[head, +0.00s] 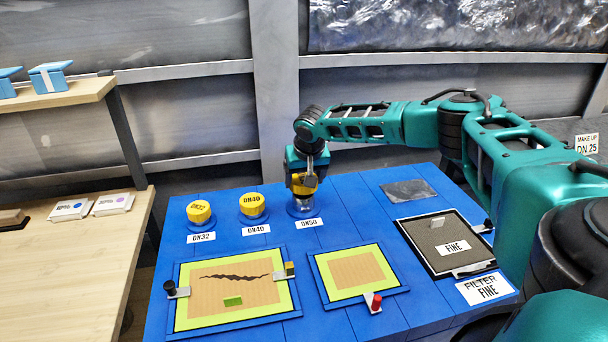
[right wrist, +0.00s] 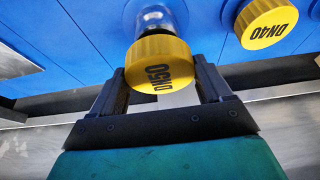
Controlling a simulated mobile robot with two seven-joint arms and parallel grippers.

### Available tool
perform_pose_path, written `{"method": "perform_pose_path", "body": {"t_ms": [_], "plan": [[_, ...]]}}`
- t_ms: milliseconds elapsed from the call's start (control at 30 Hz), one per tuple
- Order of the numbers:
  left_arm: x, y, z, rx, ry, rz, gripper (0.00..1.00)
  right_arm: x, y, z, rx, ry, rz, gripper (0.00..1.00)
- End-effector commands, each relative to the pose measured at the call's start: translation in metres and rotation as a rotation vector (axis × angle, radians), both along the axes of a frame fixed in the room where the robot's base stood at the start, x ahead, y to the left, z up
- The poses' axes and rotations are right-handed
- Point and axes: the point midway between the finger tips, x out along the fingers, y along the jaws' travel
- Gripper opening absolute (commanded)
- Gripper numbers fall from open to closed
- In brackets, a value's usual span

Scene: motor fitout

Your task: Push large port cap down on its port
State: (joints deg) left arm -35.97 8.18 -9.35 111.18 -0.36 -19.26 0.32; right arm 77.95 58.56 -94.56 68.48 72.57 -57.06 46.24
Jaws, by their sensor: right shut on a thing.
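The large yellow port cap marked DN50 (right wrist: 158,62) is between the fingers of my right gripper (right wrist: 160,78), which is shut on it. In the head view the right gripper (head: 303,180) points down over the DN50 port (head: 302,207), and part of the yellow cap (head: 305,187) shows between the fingers. In the right wrist view the port's pale, shiny neck (right wrist: 153,17) meets the cap, roughly in line with it. I cannot tell how far down the cap sits. My left gripper is not in view.
Yellow caps DN40 (head: 252,204) and DN32 (head: 199,211) sit on their ports to the left. In front are a cracked panel (head: 232,315), a smaller framed panel (head: 322,275) and a FINE filter frame (head: 477,266). A wooden bench (head: 70,260) stands at the left.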

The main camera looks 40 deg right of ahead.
Motion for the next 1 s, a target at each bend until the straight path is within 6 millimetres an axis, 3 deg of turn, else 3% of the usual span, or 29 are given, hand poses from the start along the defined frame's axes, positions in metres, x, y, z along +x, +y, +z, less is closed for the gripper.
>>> {"method": "perform_pose_path", "body": {"t_ms": [533, 1000], "plan": [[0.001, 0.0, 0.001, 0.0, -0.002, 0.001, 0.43, 0.0, 0.0, -0.001, 0.0, 0.0, 0.0, 0.5], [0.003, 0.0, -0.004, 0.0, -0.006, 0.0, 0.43, 0.0, 0.0, -0.019, 0.0, 0.001, 0.0, 0.5]]}}
